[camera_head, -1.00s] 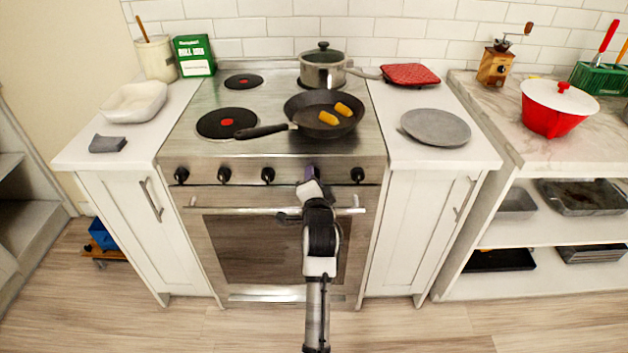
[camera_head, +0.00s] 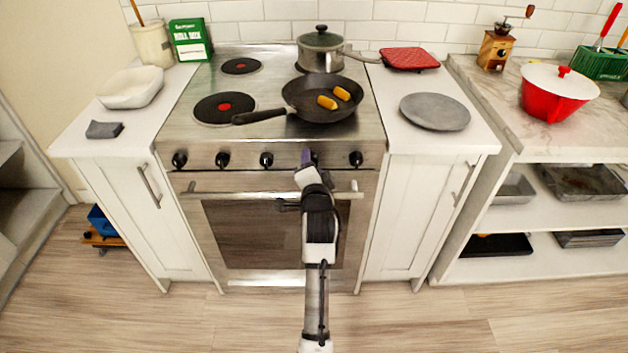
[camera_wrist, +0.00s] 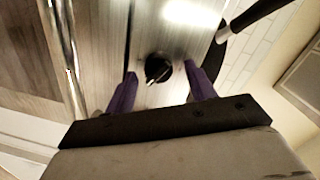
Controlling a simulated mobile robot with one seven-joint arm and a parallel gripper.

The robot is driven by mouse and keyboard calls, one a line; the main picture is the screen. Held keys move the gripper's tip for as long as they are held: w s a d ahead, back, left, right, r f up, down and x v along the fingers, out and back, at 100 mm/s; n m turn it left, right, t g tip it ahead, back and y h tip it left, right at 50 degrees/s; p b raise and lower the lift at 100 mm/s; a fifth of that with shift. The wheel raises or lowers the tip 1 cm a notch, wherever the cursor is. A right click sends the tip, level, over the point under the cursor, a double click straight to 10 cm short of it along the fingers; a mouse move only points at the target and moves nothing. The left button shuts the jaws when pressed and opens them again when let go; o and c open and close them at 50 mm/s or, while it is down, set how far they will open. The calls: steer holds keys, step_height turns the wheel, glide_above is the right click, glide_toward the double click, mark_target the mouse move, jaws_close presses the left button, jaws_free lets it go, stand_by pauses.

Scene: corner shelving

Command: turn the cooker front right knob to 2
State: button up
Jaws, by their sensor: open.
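The steel cooker (camera_head: 180,122) has a row of several black knobs along its front panel. In the head view my gripper (camera_head: 306,158) is at the panel, in front of the knob second from the right (camera_head: 315,158), which it partly hides. The rightmost knob (camera_head: 356,159) is in plain view, to the right of my gripper. In the wrist view one black knob (camera_wrist: 157,68) with a pale pointer mark lies between the two spread purple fingers of my gripper (camera_wrist: 164,80). A gap shows on both sides of it. I cannot read any number there.
The oven door handle (camera_head: 345,191) runs just below the knobs, close to my wrist. A frying pan (camera_head: 302,108) with yellow food and a lidded pot (camera_head: 320,52) stand on the cooktop. A grey plate (camera_head: 435,111) lies on the right counter.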

steer(key=s+r+b, duration=0.1)
steer(key=s+b, duration=0.1)
steer(key=s, duration=1.1)
steer(key=shift+d, duration=0.4)
steer(key=shift+r, duration=0.1)
